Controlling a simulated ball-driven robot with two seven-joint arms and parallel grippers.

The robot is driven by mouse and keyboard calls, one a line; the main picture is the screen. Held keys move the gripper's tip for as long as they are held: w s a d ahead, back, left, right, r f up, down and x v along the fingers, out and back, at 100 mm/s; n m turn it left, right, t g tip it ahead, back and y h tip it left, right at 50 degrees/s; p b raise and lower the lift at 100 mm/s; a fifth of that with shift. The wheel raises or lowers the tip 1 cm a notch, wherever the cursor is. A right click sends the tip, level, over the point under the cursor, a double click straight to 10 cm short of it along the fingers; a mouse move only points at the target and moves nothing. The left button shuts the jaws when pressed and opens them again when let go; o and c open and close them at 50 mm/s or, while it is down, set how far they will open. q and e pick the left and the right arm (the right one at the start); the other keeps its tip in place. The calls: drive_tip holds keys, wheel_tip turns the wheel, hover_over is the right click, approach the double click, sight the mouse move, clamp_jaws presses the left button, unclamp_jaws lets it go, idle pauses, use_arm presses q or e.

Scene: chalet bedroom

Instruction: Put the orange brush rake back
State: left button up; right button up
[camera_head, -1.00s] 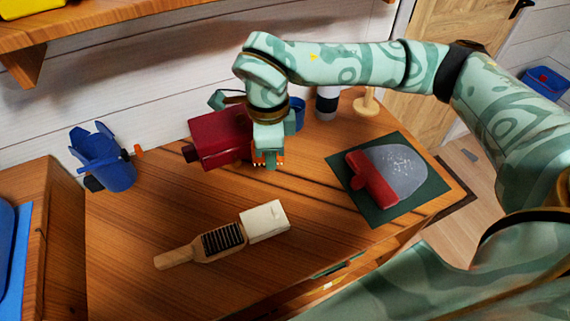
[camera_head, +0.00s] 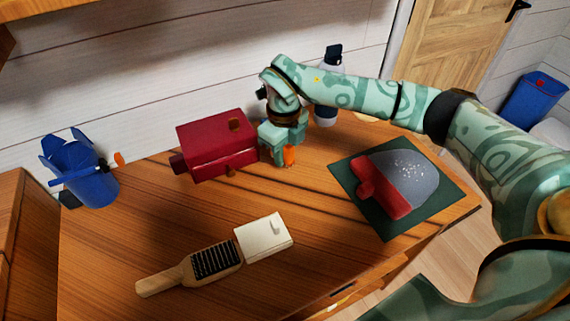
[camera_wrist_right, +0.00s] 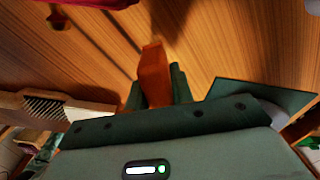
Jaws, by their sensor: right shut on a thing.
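My right gripper (camera_head: 280,157) is shut on an orange piece (camera_head: 290,155), which I take to be the orange brush rake. It is just right of the dark red box on the wooden table top. In the right wrist view the orange brush rake (camera_wrist_right: 153,72) stands up between the two dark green fingers (camera_wrist_right: 157,88). Its lower part is hidden by the gripper. I cannot tell whether it touches the table. My left gripper is not in view.
The dark red box (camera_head: 216,148) stands at the back. A blue holder (camera_head: 92,185) is at the left, a wooden brush (camera_head: 190,272) and white block (camera_head: 265,238) in front. A red-handled scraper (camera_head: 385,200) lies on a green mat (camera_head: 352,187). The middle table is clear.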

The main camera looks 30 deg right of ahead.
sight(287, 170)
drive_tip(key=shift+w+d+f, duration=0.3)
drive_tip(key=shift+d+f, duration=0.1)
drive_tip(key=shift+f, duration=0.2)
drive_tip(key=f, duration=0.1)
drive_tip(key=f+b, duration=0.2)
drive_tip(key=f, duration=0.1)
drive_tip(key=shift+w+d, duration=0.15)
drive_tip(key=shift+d, duration=0.1)
drive_tip(key=shift+r, duration=0.2)
drive_tip(key=o, duration=1)
drive_tip(key=shift+f, duration=0.15)
drive_tip(key=shift+c, duration=0.2)
wheel_tip(287, 170, up, 12)
drive_tip(key=p, duration=0.4)
drive_tip(key=shift+r, duration=0.2)
